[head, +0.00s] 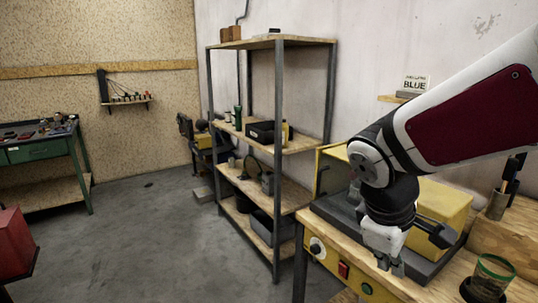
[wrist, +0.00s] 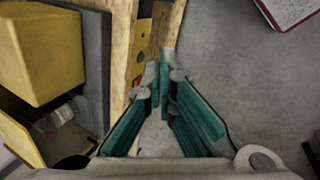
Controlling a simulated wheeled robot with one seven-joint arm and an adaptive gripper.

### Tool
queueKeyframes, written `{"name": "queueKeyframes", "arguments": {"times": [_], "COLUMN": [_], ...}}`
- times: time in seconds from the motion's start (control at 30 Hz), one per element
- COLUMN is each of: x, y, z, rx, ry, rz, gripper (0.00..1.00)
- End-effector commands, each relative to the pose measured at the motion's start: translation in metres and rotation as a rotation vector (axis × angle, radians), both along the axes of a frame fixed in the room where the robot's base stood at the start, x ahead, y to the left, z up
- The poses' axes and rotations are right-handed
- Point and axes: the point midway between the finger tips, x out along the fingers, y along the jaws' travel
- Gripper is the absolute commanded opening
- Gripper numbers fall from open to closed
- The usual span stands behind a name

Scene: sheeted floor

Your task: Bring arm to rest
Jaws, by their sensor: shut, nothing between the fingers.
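My arm reaches in from the right of the head view, with the forearm tilted down to the left and the wrist pointing down. My gripper (head: 391,266) hangs at the front edge of the wooden workbench (head: 408,288), in front of a yellow box-shaped machine (head: 440,207). In the wrist view the teal-padded fingers of my gripper (wrist: 165,72) come together at their tips with nothing held. The bench edge and grey floor lie below them. Whether the fingertips touch the bench cannot be told.
The yellow machine also fills the left of the wrist view (wrist: 45,50). A glass with a green rim (head: 490,277) stands on the bench at right. A metal-framed shelf unit (head: 277,150) stands behind. Open concrete floor (head: 150,240) lies to the left, with a red box (head: 14,243) at the edge.

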Motion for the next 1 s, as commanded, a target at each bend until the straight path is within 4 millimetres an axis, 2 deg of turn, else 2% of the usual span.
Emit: {"name": "queueKeyframes", "arguments": {"times": [0.03, 0.1, 0.3, 0.5, 0.7, 1.0], "x": [-0.017, -0.039, -0.097, -0.135, -0.149, -0.149], "y": [-0.003, -0.005, 0.000, 0.011, 0.018, 0.018], "z": [0.010, 0.019, 0.036, 0.041, 0.042, 0.042], "rx": [0.045, 0.110, 0.303, 0.458, 0.521, 0.522], "ry": [-0.036, -0.076, -0.179, -0.246, -0.267, -0.267], "rz": [-0.072, -0.171, -0.431, -0.613, -0.680, -0.682], "gripper": [0.00, 0.00, 0.00, 0.00, 0.00, 0.00]}}
